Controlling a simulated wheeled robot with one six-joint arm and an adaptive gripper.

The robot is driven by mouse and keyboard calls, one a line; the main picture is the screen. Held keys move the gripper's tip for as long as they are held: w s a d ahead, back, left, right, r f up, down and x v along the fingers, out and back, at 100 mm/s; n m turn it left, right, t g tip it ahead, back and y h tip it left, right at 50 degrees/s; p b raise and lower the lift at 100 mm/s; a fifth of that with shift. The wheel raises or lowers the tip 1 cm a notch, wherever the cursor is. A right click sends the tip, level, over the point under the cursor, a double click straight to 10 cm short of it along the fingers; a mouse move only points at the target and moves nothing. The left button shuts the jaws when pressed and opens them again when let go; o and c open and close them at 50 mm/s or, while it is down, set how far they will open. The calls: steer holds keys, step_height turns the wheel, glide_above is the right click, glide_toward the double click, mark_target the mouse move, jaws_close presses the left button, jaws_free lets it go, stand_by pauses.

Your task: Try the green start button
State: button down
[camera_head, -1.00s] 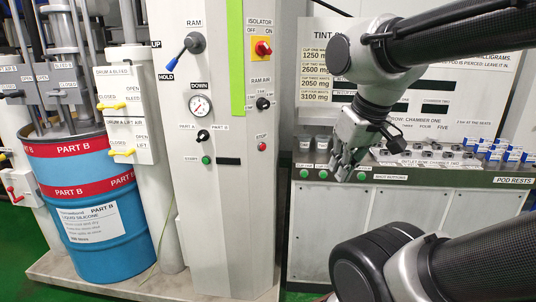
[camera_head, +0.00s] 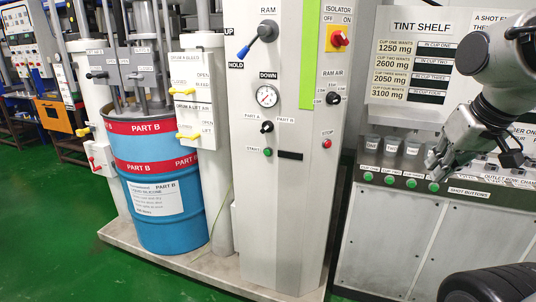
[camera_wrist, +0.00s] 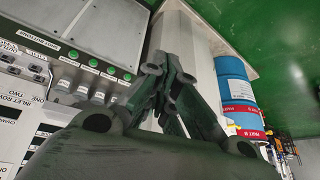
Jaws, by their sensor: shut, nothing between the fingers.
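The green start button (camera_head: 267,152) is on the front of the tall pale cabinet (camera_head: 262,210), right of its START label, below a black A/B selector (camera_head: 267,127). The red stop button (camera_head: 326,143) is on the cabinet's right-hand face. My gripper (camera_head: 436,173) is at the right, well apart from the start button, in front of the tint bench's row of shot buttons. Its fingers are shut and empty; they also show in the wrist view (camera_wrist: 165,70). I cannot make out the start button in the wrist view.
Green shot buttons (camera_head: 388,180) line the bench edge below small cups (camera_head: 391,146). The blue Part B drum (camera_head: 160,210) stands left of the cabinet on a pale plinth (camera_head: 210,264). The cabinet carries a blue-handled ram lever (camera_head: 245,50). Green floor (camera_head: 50,250) is clear at the left.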

steer(key=w+a+f+t+y, duration=0.1)
steer(key=w+a, duration=0.4)
steer(key=w, duration=0.3)
steer(key=w+a+f+t+y, duration=0.1)
steer(key=w+a, duration=0.4)
steer(key=w, duration=0.3)
steer(key=m+t+y, duration=0.2)
steer(key=t+y, duration=0.1)
steer(key=t, duration=0.2)
glide_toward(267, 152)
steer(key=s, duration=0.3)
steer(key=s+a+f+t+y, duration=0.1)
steer(key=a+f+t, duration=0.1)
steer(key=a+f, duration=0.3)
steer(key=a, duration=0.3)
steer(key=shift+s+a, duration=0.15)
steer(key=shift+w+d, duration=0.5)
steer(key=shift+w, duration=0.9)
steer(key=shift+w+d, duration=0.55)
steer(key=shift+w, duration=0.85)
steer(key=shift+w+d, duration=0.5)
steer(key=shift+w, duration=0.9)
steer(key=shift+w, duration=0.1)
steer(key=shift+w+d, duration=0.15)
steer(key=shift+w, duration=0.1)
